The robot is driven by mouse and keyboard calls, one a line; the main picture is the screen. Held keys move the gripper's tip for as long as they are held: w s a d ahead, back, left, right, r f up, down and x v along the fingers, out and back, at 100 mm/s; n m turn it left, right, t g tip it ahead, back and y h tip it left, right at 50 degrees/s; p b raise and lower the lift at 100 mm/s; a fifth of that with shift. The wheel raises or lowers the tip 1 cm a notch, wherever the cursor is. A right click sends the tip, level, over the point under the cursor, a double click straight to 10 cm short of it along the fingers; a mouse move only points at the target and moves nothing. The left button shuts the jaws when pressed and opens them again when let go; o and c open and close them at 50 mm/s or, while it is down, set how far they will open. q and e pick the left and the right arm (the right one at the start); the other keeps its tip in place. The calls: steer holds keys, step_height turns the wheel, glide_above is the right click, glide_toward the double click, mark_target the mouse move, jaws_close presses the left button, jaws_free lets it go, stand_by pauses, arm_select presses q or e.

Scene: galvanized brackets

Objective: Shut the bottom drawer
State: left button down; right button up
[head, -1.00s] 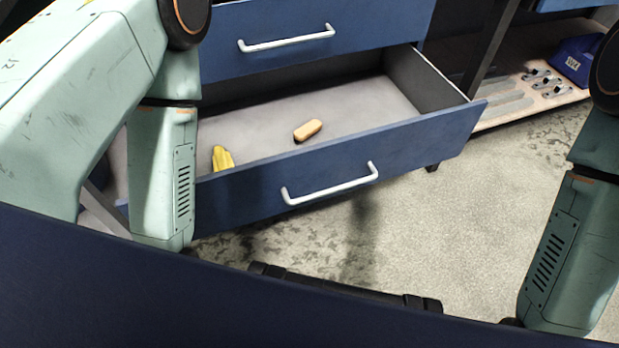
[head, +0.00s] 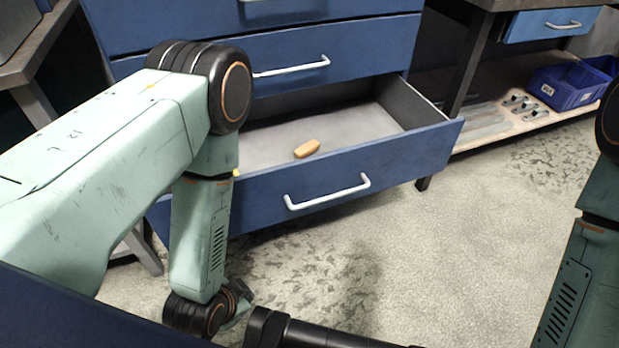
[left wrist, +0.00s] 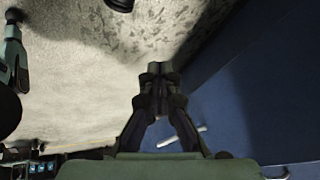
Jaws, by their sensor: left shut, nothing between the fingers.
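The bottom drawer (head: 408,158) of the blue cabinet stands pulled open, with a silver bar handle (head: 328,197) on its front. A tan block (head: 307,149) lies inside it. My left arm crosses in front of the drawer's left part and hides it. My left gripper (head: 238,300) is low, below and in front of the drawer front, partly hidden. In the left wrist view, the left gripper (left wrist: 158,84) is shut and empty, beside a blue panel (left wrist: 265,110) with a silver handle (left wrist: 190,136). My right gripper is not in view.
The drawer above (head: 365,50) is closed. A workbench at right has a low shelf (head: 495,132) with blue bins (head: 565,88) and metal brackets (head: 522,105). The concrete floor (head: 450,240) in front of the drawer is clear.

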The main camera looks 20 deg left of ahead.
mark_target(314, 164)
arm_select(q)
steer(key=w+d+r+m+t+h+p, duration=0.3)
steer(key=w+d+r+m+t+p, duration=0.35)
steer(key=w+r+m+t, duration=0.65)
steer(key=shift+m+g, duration=0.4)
steer(key=shift+g, duration=0.1)
steer(key=w+b, duration=0.2)
steer(key=w, duration=0.2)
steer(key=w+b, duration=0.2)
steer(key=w, duration=0.2)
steer(key=w+d+f+b, duration=0.1)
steer(key=w+b, duration=0.1)
steer(key=w, duration=0.3)
steer(key=shift+f, duration=0.1)
steer(key=shift+w+a, duration=0.2)
steer(key=shift+w, duration=0.2)
steer(key=shift+w+a, duration=0.1)
steer(key=shift+a, duration=0.05)
